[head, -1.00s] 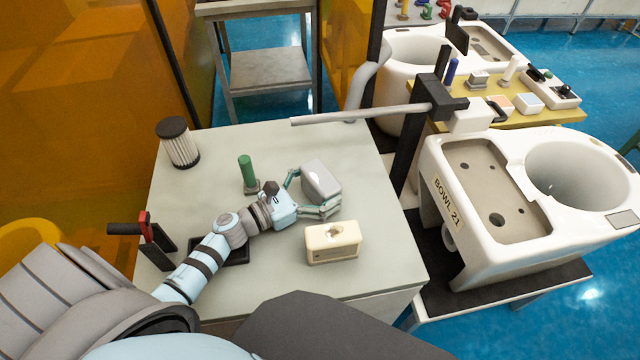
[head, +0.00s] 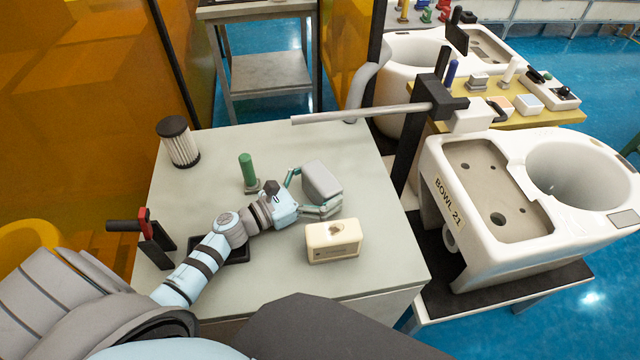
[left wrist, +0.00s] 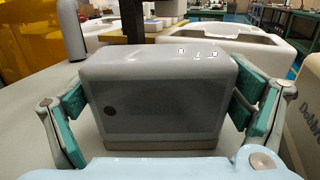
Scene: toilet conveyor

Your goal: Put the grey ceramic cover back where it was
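The grey ceramic cover (head: 322,180) is a rounded grey block at the middle of the pale table, and it fills the left wrist view (left wrist: 155,100). My left gripper (head: 316,192) reaches it from the left, one finger on each side. In the left wrist view the teal pads of my left gripper (left wrist: 160,92) lie against both sides of the cover, so it looks shut on it. The cover is upright; whether its underside touches the table is hidden. My right gripper is not in view.
A cream block (head: 333,241) stands close in front of the gripper. A white bowl unit (head: 470,190) is at right.

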